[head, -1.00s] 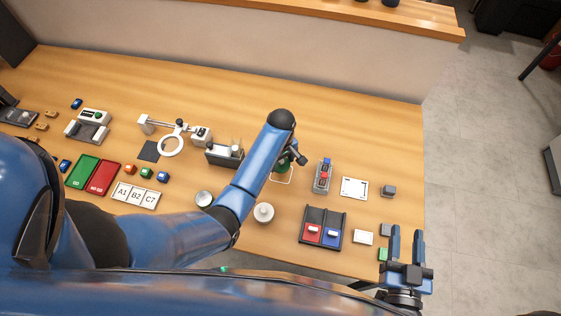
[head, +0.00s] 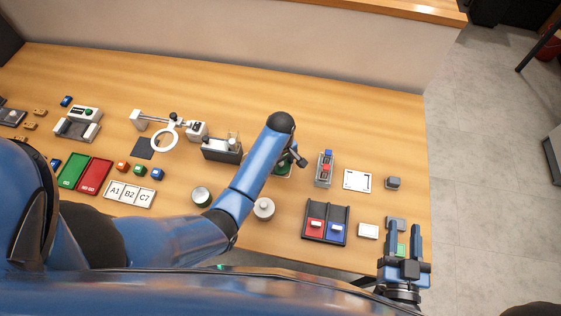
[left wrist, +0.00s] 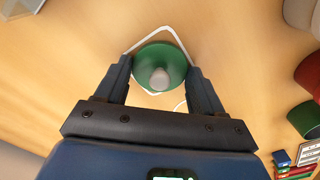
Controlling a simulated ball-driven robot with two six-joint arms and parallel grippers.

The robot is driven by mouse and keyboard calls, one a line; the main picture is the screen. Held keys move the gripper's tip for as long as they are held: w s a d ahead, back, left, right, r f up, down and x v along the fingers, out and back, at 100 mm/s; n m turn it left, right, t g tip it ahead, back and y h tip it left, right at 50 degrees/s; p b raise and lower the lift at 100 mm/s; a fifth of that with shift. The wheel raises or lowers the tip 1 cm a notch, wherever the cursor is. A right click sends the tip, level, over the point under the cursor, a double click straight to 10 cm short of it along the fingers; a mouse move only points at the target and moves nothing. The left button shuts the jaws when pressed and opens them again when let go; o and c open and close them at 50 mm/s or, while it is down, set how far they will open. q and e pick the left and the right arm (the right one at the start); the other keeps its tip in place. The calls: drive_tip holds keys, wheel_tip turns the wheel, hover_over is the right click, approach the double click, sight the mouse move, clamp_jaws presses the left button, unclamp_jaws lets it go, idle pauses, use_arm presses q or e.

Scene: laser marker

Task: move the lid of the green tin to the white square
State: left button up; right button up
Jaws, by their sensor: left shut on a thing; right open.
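The green lid (left wrist: 161,62) with its pale grey knob sits between the fingers of my left gripper (left wrist: 160,75), which is shut on it. The white square (left wrist: 128,49) is an outline on the table, showing around the lid's edges; I cannot tell whether the lid touches the table. In the head view the lid (head: 284,170) is partly hidden by my left arm. My right gripper (head: 405,232) is open and empty.
A pale knobbed tin (head: 264,209) stands close beside my left forearm. A red tin (left wrist: 309,72) shows in the left wrist view. A device with red and blue parts (head: 325,170) stands right of the lid. A dark tray (head: 345,224) lies nearer the front edge.

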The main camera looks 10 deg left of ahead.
use_arm(q)
drive_tip(key=shift+f, duration=0.15)
drive_tip(key=o, duration=0.6)
drive_tip(key=shift+d, duration=0.1)
drive_tip(key=o, duration=0.4)
drive_tip(key=shift+w+f, duration=0.1)
drive_tip(key=shift+w, duration=0.05)
